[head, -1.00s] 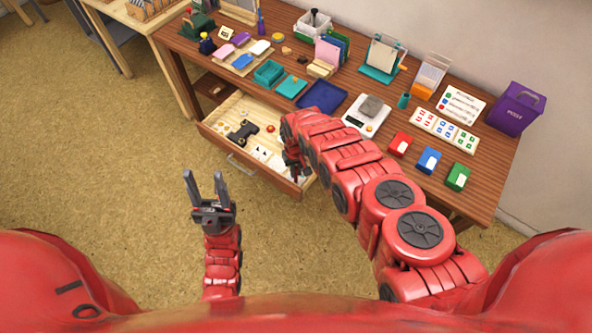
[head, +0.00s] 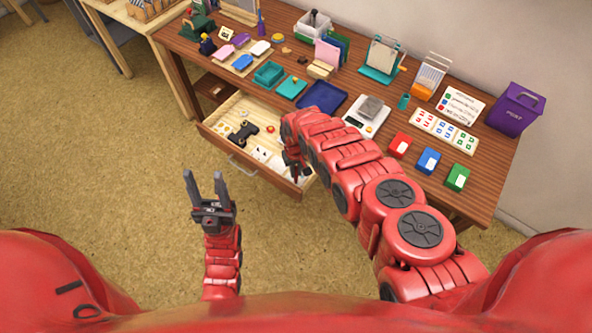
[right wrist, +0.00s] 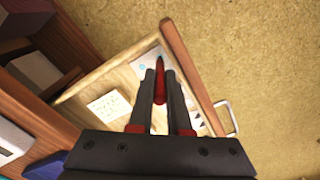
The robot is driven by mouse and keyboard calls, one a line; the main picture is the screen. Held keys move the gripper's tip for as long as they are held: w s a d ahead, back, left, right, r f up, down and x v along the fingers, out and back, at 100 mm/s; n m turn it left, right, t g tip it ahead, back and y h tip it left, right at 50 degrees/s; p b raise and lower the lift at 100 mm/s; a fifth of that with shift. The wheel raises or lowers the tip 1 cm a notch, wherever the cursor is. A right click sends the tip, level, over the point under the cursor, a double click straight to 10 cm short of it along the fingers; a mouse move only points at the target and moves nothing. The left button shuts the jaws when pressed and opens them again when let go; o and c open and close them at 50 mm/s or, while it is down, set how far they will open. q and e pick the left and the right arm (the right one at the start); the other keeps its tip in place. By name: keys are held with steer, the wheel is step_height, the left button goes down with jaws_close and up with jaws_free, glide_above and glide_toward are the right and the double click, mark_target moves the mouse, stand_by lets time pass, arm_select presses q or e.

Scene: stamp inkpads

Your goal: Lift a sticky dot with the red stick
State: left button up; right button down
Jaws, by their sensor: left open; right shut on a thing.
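My right gripper (right wrist: 160,80) is shut on the red stick (right wrist: 160,88), which points away from the jaws. The stick's dark tip lies over a pale sheet (right wrist: 148,58) with bluish dots in the open drawer (right wrist: 180,60). I cannot tell whether the tip touches the sheet or a dot. In the head view my right gripper (head: 293,168) is at the drawer's right end, and the arm hides part of that end. My left gripper (head: 207,187) is open and empty above the floor, away from the drawer.
The drawer also holds a dark double-ended object (head: 243,134), a small orange-red round thing (head: 270,128) and white cards (head: 262,155). The floor (head: 110,160) at left is clear.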

steer(key=shift+r+p, duration=2.5)
steer(key=shift+r, duration=0.85)
steer(key=shift+f, duration=0.1)
